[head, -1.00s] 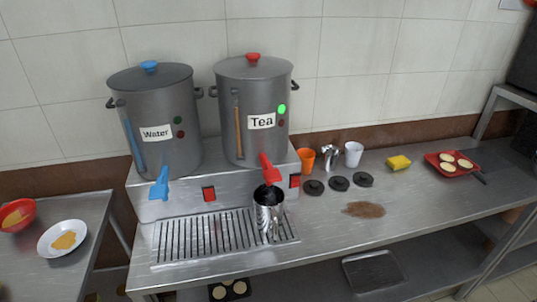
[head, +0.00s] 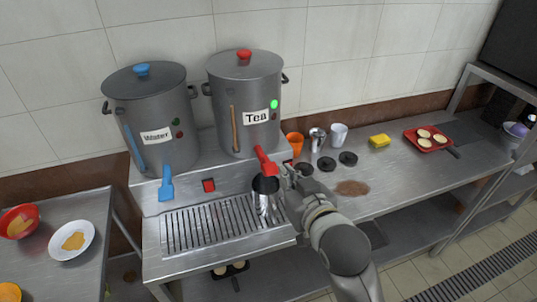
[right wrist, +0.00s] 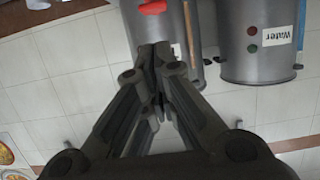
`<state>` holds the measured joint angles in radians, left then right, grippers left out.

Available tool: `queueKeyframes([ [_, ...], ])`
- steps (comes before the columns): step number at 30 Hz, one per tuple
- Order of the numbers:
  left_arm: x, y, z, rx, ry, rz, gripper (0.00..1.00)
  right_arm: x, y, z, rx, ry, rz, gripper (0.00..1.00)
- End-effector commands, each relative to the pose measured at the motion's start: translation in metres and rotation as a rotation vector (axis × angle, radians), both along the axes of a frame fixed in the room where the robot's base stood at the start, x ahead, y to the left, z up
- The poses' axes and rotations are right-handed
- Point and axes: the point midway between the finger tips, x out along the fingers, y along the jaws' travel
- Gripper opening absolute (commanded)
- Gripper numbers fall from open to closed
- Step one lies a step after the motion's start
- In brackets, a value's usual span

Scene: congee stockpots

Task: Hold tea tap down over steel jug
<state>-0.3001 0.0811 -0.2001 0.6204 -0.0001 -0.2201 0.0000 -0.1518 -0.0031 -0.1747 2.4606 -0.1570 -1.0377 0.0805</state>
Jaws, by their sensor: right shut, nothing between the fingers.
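The red tea tap (head: 264,160) sticks out at the bottom front of the stockpot labelled Tea (head: 245,85). The steel jug (head: 264,196) stands upright under the tap on the drip grate. My right gripper (head: 284,174) is shut and empty, just right of the tap and the jug's rim; the head view does not show clearly whether it touches the tap. My left gripper is out of view.
The Water stockpot (head: 150,105) with a blue tap (head: 166,184) stands to the left. Orange (head: 295,145) and white (head: 339,134) cups, black lids and a brown spill (head: 352,188) lie right of the dispenser. The drip grate (head: 205,228) is clear left of the jug.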

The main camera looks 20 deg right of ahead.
Motion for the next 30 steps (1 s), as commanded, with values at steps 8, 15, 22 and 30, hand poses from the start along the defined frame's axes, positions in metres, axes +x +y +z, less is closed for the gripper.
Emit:
queueKeyframes([
  [8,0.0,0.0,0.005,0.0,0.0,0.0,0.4,-0.006,-0.003,0.03,0.012,-0.048,-0.009,0.0],
  [15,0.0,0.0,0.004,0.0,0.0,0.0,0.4,-0.005,-0.003,0.029,0.012,-0.048,-0.009,0.0],
  [22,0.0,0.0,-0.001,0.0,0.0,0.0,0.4,0.01,-0.002,0.024,0.011,-0.049,-0.009,0.0],
  [30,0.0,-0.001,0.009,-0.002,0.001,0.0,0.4,0.051,-0.001,0.017,0.012,-0.046,-0.009,0.0],
])
